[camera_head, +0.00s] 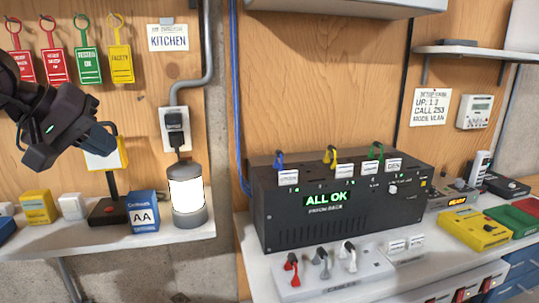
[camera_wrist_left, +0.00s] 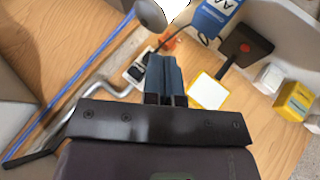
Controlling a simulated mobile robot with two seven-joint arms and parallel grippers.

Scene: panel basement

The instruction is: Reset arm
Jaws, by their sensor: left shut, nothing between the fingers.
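My left gripper (camera_head: 103,140) hangs in the air in front of the wooden wall panel, above the left shelf. It is shut and empty. Its closed fingers also show in the left wrist view (camera_wrist_left: 166,82), with the wall socket and shelf items beyond them. In the head view it partly covers a white card with a yellow edge (camera_head: 108,158) on a dark stand. My right gripper is not in view.
The left shelf holds a blue AA box (camera_head: 144,212), a lamp (camera_head: 187,195) and a yellow box (camera_head: 39,207). Colored tags (camera_head: 87,65) hang above.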

